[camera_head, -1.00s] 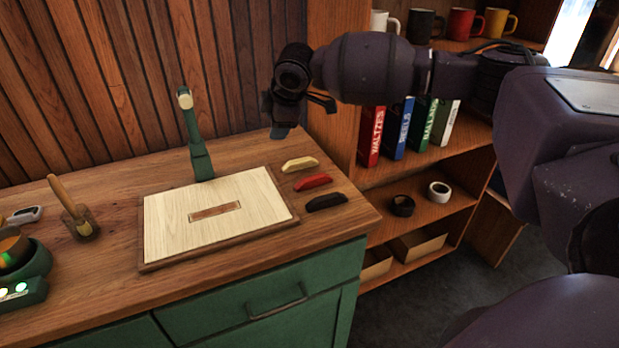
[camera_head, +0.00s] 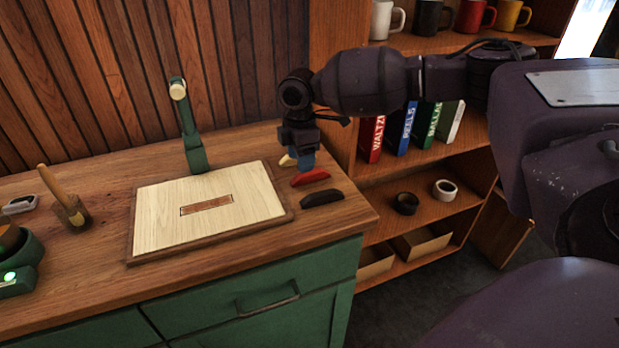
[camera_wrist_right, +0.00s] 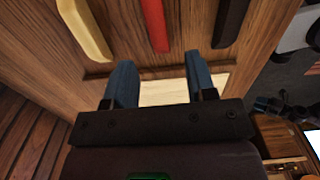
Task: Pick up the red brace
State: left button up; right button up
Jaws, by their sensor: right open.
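The red brace (camera_head: 310,177) lies on the wooden worktop, right of the pale board. It lies between a cream brace (camera_head: 288,160) and a black brace (camera_head: 322,198). My right gripper (camera_head: 298,160) hangs fingers down near the red brace's far end and partly hides the cream brace. In the right wrist view the red brace (camera_wrist_right: 154,22) is beyond the blue fingertips, roughly in line with the gap between them. The cream brace (camera_wrist_right: 85,30) and black brace (camera_wrist_right: 230,22) lie to its sides. The right gripper (camera_wrist_right: 161,72) is open and empty. My left gripper is out of view.
The pale board (camera_head: 160,215) with a brown inlay fills the worktop's middle. A green lamp-like stand (camera_head: 193,140) rises behind it. A brush-like tool (camera_head: 70,210) stands at left. A shelf with books (camera_head: 405,128) and mugs (camera_head: 432,17) stands at right.

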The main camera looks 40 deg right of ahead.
aim_at(302, 175)
jog(key=shift+d+f+b, duration=0.1)
jog(key=shift+f+b, duration=0.35)
jog(key=shift+f, duration=2.35)
grip_shut()
